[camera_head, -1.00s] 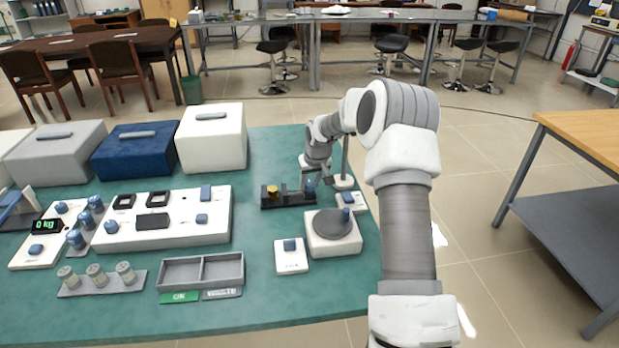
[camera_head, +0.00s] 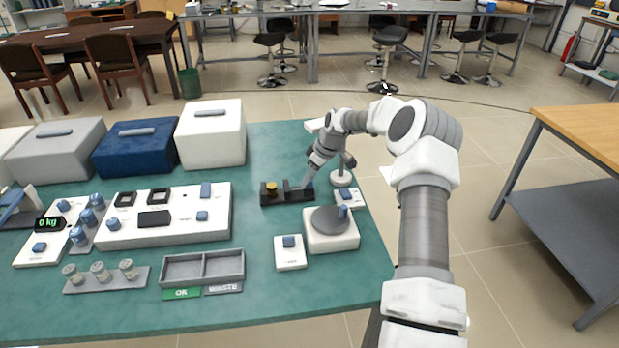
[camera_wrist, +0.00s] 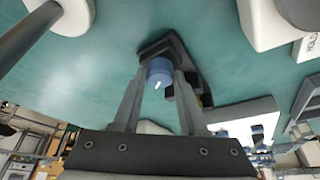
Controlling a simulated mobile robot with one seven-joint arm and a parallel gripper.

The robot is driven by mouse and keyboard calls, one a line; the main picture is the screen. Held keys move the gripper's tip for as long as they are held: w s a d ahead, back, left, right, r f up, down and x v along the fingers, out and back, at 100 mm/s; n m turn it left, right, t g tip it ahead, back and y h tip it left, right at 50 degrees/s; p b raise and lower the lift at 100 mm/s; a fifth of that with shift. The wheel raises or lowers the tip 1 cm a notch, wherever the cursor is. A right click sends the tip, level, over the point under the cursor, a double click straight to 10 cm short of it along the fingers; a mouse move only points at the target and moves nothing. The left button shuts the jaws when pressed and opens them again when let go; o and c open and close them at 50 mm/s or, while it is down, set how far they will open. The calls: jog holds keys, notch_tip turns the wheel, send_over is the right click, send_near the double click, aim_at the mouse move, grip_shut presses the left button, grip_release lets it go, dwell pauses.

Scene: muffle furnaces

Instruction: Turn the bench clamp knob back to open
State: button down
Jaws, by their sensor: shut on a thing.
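The bench clamp (camera_head: 287,194) is a dark block on the green bench, with a yellow piece (camera_head: 271,186) near its left end. In the wrist view the clamp body (camera_wrist: 165,45) stands behind its blue knob (camera_wrist: 158,70), which carries a white mark pointing down and slightly left in the picture. My gripper (camera_wrist: 161,77) has one finger on each side of the knob and is shut on it. In the head view my gripper (camera_head: 308,181) reaches the clamp's right end from the upper right, and it hides the knob there.
A white unit with a grey round plate (camera_head: 331,220) stands in front of the clamp. A stand with a round white base (camera_head: 341,179) and a small switch box (camera_head: 349,198) are close on the right.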

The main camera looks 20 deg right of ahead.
dwell(0.3)
jog(key=shift+c, duration=2.2)
grip_release()
jog(key=shift+d+r, duration=0.1)
jog(key=shift+r, duration=0.05)
jog(key=s+d, duration=0.2)
jog(key=s, duration=0.1)
jog(key=s+d, duration=0.6)
jog(key=shift+s+r, duration=0.2)
jog(key=shift+r, duration=0.2)
